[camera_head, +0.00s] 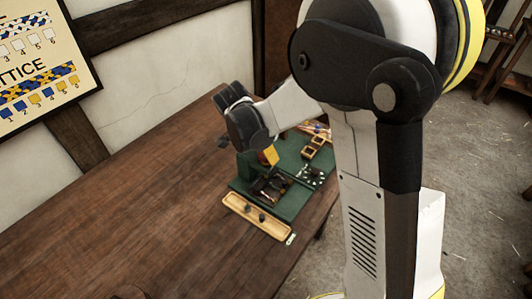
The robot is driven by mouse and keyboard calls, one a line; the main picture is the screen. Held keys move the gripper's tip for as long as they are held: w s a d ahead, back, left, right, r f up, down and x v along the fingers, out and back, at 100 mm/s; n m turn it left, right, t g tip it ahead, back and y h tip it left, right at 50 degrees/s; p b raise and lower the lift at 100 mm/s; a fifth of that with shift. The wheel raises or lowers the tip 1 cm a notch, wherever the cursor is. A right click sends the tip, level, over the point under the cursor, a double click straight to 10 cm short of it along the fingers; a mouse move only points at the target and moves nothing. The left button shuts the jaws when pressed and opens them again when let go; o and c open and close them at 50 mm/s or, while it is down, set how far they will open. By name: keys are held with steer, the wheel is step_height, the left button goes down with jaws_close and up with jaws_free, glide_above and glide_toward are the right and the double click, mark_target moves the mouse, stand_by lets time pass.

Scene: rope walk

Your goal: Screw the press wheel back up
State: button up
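My gripper (266,158) hangs from the dark wrist over the back left part of a green mat on the wooden table. Its fingers are small and dark here, so I cannot tell whether they are open or shut. A dark green upright shape (245,166) stands just left of the gripper and may be part of the press. A dark framed item (271,188) lies on the mat below the gripper. The press wheel cannot be made out; my wrist and gripper cover that spot. A small yellow-orange patch shows beside the gripper.
Wooden boxes (314,146) stand at the mat's back right. The table (130,225) is clear to the left. My arm hides its right side.

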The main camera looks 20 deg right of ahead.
steer(key=shift+n, duration=0.4)
steer(key=n+t, duration=0.1)
steer(key=n, duration=0.1)
steer(key=shift+n+y, duration=0.3)
steer(key=n+t+y, duration=0.1)
steer(key=n, duration=0.3)
steer(key=shift+n, duration=0.3)
steer(key=n+y, duration=0.1)
steer(key=n, duration=0.2)
steer(key=n+y, duration=0.2)
steer(key=n, duration=0.2)
steer(key=shift+t+b, duration=0.35)
steer(key=shift+t, duration=0.05)
steer(key=n+y, duration=0.1)
steer(key=n, duration=0.3)
steer(key=shift+y, duration=0.3)
steer(key=n+g+y, duration=0.1)
steer(key=n, duration=0.2)
steer(key=shift+n, duration=0.3)
steer(key=n+g, duration=0.1)
steer(key=n, duration=0.2)
steer(key=shift+y, duration=0.4)
steer(key=shift+n+g+y, duration=0.3)
steer(key=shift+n+g, duration=0.6)
steer(key=shift+n, duration=1.2)
